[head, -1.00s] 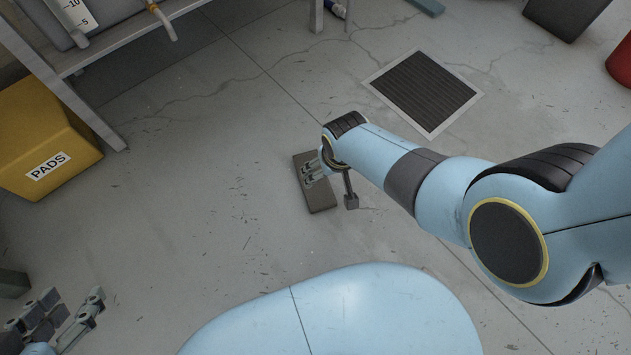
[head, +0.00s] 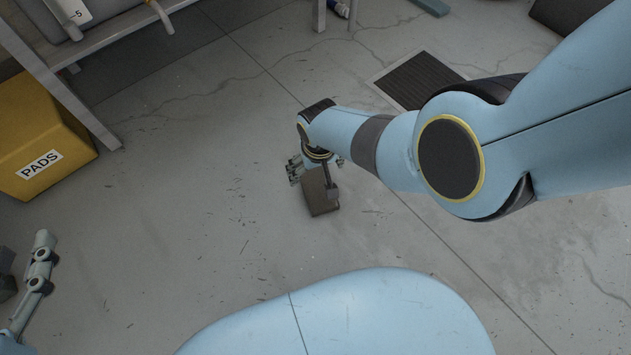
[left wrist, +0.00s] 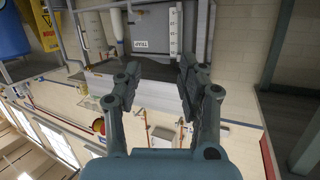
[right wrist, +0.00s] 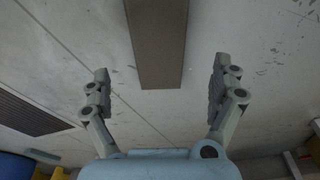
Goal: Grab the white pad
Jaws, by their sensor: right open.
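No clearly white pad shows. In the right wrist view the pad (right wrist: 157,40) reaches from the top edge to between the fingertips of my right gripper (right wrist: 161,66). That gripper is open, with one finger on either side of the pad's near end and clear gaps, and holds nothing. My left gripper (left wrist: 158,85) is open and empty in the left wrist view, facing a grey cabinet and piping at a distance.
A yellow box marked PADS (head: 38,140) stands at the left beside a metal-legged bench (head: 75,100). A dark floor grate (head: 415,80) lies behind my right arm. The floor around the pad is clear.

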